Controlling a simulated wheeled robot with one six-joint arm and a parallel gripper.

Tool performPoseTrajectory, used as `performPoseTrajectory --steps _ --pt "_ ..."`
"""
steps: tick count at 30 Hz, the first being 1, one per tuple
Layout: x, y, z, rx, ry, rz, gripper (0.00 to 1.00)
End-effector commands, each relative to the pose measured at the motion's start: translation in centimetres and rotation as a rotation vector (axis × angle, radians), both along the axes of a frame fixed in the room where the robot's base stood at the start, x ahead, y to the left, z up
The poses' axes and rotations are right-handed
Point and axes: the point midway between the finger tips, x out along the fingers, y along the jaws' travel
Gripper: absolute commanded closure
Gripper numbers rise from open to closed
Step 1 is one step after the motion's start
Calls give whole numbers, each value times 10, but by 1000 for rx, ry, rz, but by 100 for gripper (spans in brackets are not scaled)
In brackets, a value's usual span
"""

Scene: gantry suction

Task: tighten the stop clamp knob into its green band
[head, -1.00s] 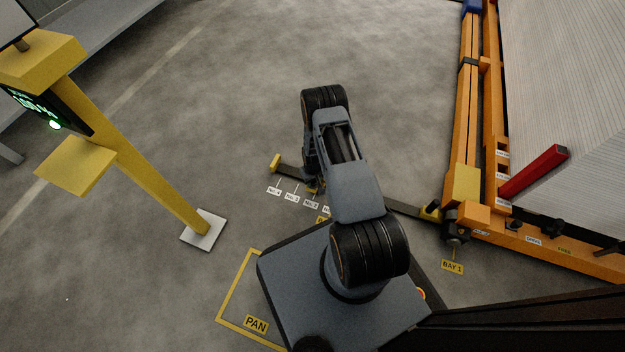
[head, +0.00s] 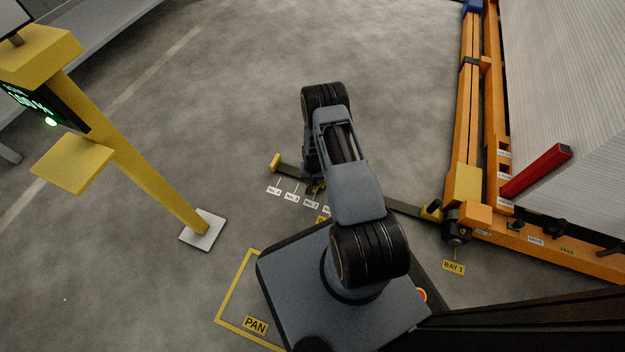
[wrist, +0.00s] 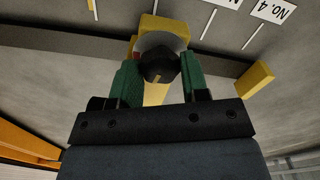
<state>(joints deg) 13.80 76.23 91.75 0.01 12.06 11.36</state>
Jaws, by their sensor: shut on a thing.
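The stop clamp knob (wrist: 159,66) is black and faceted, with a pale mark on its face, in the upper middle of the wrist view. My gripper (wrist: 160,76) has green fingers on both sides of the knob and is shut on it. Behind the knob are a pale grey round dial (wrist: 151,40) and the yellow clamp body (wrist: 163,24). A small red patch shows at the dial's left edge. I cannot make out the green band. In the head view my arm hides the gripper and knob; a bit of yellow clamp (head: 319,187) shows beside it.
The dark rail (head: 288,171) runs along the floor past numbered labels (head: 292,197) to an orange frame (head: 466,130) at right. A yellow end stop (wrist: 255,78) is right of the gripper. A yellow post (head: 150,175) stands left. Floor between is open.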

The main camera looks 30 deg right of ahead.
Motion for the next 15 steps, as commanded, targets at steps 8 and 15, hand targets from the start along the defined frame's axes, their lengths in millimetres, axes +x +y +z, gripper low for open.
performPoseTrajectory --steps 8,15 --pt "0 0 0 0 1 -72 82" --pt "0 0 0 0 1 -82 82"
